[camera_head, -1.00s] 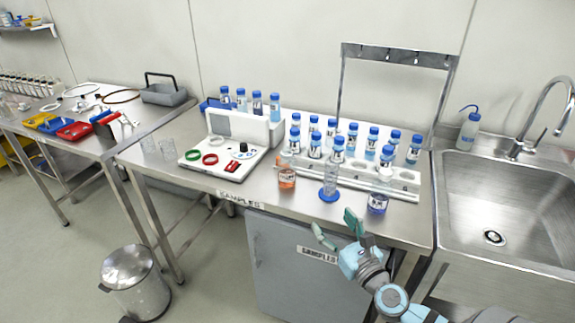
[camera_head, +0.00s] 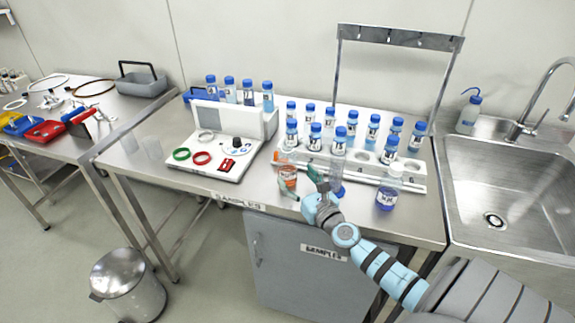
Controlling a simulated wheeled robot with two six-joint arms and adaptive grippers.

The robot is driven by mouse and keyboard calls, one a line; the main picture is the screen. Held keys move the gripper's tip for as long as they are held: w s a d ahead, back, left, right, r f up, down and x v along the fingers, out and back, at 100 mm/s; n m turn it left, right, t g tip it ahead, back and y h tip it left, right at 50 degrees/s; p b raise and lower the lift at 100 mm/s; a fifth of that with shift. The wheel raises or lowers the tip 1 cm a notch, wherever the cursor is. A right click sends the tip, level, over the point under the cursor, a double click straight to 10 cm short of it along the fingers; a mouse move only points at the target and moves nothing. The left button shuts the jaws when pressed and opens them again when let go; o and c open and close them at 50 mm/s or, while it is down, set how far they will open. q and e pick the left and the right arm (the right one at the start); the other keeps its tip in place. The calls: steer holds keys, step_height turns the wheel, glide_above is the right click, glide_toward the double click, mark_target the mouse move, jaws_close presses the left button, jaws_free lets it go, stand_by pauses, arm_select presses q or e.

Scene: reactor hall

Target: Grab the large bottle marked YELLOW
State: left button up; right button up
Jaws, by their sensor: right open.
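A bottle with orange contents (camera_head: 287,178) stands near the front edge of the bench; its label is too small to read. I cannot read YELLOW on any label. My right gripper (camera_head: 303,185) is open at the bench's front edge, beside and partly in front of the orange bottle; I cannot tell whether it touches it. My left gripper is not in view.
A white rack (camera_head: 410,182) with several blue-capped bottles stands behind. A white device (camera_head: 213,165) with coloured rings is to the left, a metal frame (camera_head: 400,40) at the back, and a sink (camera_head: 505,185) at the right. A bin (camera_head: 128,285) stands on the floor.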

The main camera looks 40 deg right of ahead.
mark_target(292, 172)
steer(key=w, duration=0.4)
steer(key=w+d, duration=0.1)
steer(key=shift+w+f+b, duration=0.1)
steer(key=shift+w+b, duration=0.25)
steer(key=shift+w, duration=0.05)
steer(key=c, duration=1.3)
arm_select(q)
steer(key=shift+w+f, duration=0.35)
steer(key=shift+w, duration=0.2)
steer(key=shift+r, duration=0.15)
arm_select(e)
steer(key=shift+r, duration=0.2)
